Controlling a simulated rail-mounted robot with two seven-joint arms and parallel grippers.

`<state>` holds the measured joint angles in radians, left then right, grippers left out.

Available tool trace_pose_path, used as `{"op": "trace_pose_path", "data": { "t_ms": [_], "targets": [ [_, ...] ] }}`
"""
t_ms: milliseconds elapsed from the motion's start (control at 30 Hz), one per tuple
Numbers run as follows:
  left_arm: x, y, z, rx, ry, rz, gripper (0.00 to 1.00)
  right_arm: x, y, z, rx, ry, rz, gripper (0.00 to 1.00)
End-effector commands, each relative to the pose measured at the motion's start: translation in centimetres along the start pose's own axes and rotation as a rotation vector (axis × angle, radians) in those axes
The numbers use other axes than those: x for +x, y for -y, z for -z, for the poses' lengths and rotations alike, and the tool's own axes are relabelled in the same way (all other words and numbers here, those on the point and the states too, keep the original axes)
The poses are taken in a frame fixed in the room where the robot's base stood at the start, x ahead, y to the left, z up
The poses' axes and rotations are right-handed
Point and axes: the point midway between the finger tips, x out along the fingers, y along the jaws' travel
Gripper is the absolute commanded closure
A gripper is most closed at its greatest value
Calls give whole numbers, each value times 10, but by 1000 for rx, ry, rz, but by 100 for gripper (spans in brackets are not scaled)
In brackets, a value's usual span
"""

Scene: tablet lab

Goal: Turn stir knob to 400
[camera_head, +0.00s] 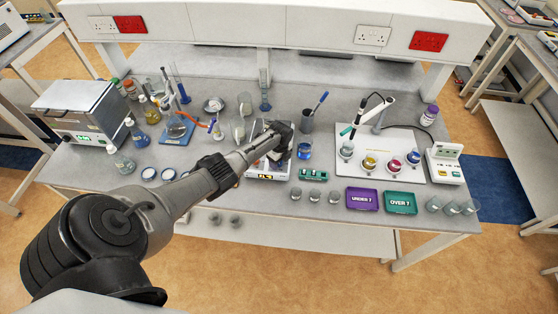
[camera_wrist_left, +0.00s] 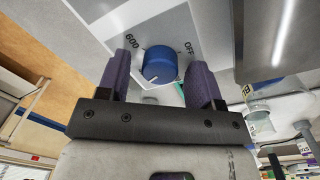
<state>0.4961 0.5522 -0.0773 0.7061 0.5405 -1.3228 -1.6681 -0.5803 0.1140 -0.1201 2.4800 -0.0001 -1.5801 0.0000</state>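The blue stir knob (camera_wrist_left: 160,65) shows in the left wrist view on a pale panel (camera_wrist_left: 207,25) printed with "600" and "OFF". A small pale mark shows near the knob's lower rim; the rest of its scale cannot be read. My left gripper (camera_wrist_left: 160,70) is open, with one purple finger on each side of the knob and visible gaps between. In the head view my left gripper (camera_head: 280,140) is over the stirrer unit (camera_head: 267,170), and it hides the knob there. My right gripper is out of view.
A beaker of blue liquid (camera_head: 304,151) stands just right of the gripper. A green rack (camera_head: 313,175), a purple "UNDER 7" tray (camera_head: 362,200) and a green "OVER 7" tray (camera_head: 401,203) lie to the right. Bottles and glassware crowd the left.

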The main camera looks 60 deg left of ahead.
Motion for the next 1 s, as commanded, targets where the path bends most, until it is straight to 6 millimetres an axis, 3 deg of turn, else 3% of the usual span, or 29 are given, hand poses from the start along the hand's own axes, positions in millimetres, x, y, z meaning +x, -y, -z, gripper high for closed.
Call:
{"op": "trace_pose_path", "data": {
  "t_ms": [367,1000],
  "targets": [
    [-8,1,-1,-1,0,3,39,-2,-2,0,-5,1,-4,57],
    [-116,0,-1,0,2,3,39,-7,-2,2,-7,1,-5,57]
  ]
}}
